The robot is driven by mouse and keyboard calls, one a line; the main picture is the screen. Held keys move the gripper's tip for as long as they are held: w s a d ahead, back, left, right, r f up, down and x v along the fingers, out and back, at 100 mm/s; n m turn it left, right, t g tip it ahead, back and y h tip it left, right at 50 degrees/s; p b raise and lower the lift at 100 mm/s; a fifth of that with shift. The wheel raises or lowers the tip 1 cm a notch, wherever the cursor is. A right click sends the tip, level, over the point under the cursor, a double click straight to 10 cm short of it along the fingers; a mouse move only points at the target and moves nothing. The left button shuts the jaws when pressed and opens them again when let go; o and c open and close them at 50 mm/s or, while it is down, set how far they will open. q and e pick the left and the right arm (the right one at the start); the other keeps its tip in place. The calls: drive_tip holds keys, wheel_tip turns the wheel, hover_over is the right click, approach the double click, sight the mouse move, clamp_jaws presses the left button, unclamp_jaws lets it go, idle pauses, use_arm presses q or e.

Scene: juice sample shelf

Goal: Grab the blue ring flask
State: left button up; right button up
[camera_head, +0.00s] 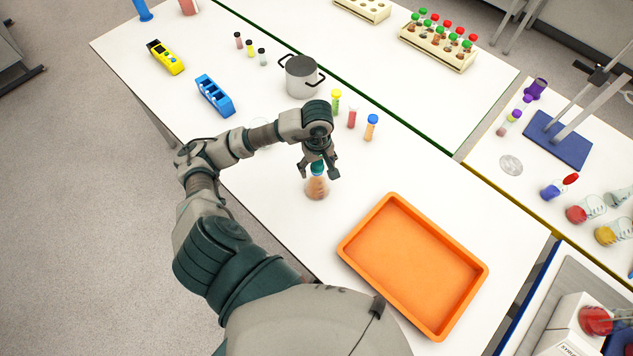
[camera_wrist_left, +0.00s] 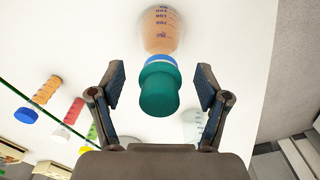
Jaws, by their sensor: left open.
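The flask (camera_head: 317,188) stands upright on the white table, holding orange-brown liquid under a teal cap. In the left wrist view the flask (camera_wrist_left: 161,28) shows printed marks and a blue ring below the large teal cap. My left gripper (camera_head: 319,171) is over the top of the flask, pointing down. In the left wrist view the left gripper (camera_wrist_left: 160,82) is open, with one finger on each side of the cap and gaps on both sides. My right gripper is not in view.
An orange tray (camera_head: 372,250) lies right of the flask. Capped tubes (camera_head: 351,118) and a grey pot (camera_head: 301,78) stand behind it. A clear vessel (camera_wrist_left: 191,122) stands near the gripper.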

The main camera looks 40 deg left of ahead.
use_arm(q)
wheel_tip(320, 180, down, 4)
drive_tip(key=shift+a+r, duration=0.1)
drive_tip(key=shift+r, duration=0.1)
drive_tip(key=shift+c, duration=0.3)
clamp_jaws()
drive_tip(key=shift+r, duration=0.15)
